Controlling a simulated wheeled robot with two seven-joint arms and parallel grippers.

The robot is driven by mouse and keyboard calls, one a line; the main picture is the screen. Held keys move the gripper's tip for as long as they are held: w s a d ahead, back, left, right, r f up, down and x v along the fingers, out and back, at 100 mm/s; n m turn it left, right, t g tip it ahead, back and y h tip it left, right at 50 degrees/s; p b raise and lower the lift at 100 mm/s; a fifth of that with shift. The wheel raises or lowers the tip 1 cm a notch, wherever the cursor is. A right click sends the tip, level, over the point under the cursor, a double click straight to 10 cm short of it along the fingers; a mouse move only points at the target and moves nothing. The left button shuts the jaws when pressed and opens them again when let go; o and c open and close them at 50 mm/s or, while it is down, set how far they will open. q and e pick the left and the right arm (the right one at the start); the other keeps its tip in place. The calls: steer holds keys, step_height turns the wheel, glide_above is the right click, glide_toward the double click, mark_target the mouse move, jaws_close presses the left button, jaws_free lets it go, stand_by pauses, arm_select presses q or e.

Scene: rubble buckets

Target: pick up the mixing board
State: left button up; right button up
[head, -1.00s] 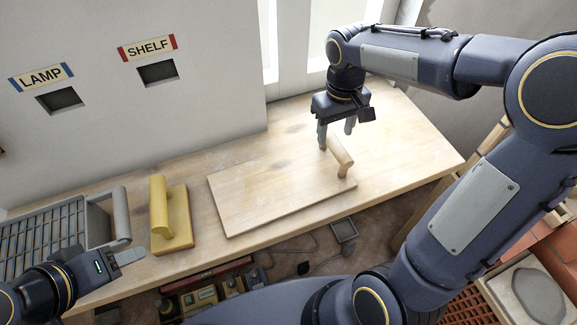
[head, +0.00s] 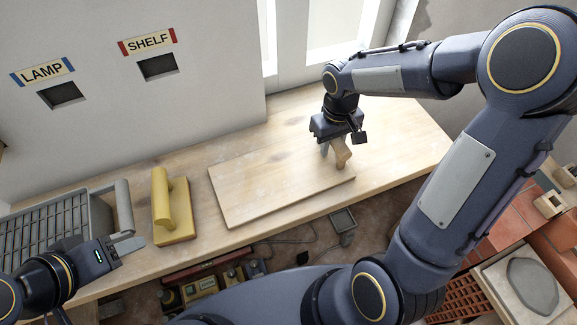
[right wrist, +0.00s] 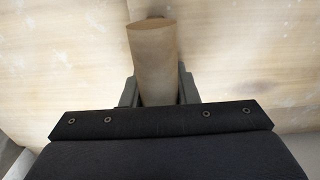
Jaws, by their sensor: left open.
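The mixing board is a flat pale wooden board (head: 265,188) lying on the workbench, with a round wooden handle (head: 343,153) at its right end. My right gripper (head: 334,150) is down at that handle, with one finger on each side. In the right wrist view the handle (right wrist: 155,65) stands between the two fingers (right wrist: 159,92), which lie close along its sides. The gripper looks shut on it. The board still lies flat on the bench. My left gripper (head: 125,248) is open, in front of the grey tray's handle at the left.
A yellow float (head: 174,208) stands left of the board. A grey gridded tray (head: 45,235) with a grey handle is at the far left. The wall behind has LAMP and SHELF labels. The wooden bench (head: 400,140) is clear right of the board.

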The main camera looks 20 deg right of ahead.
steer(key=c, duration=0.5)
steer(key=shift+r, duration=0.15)
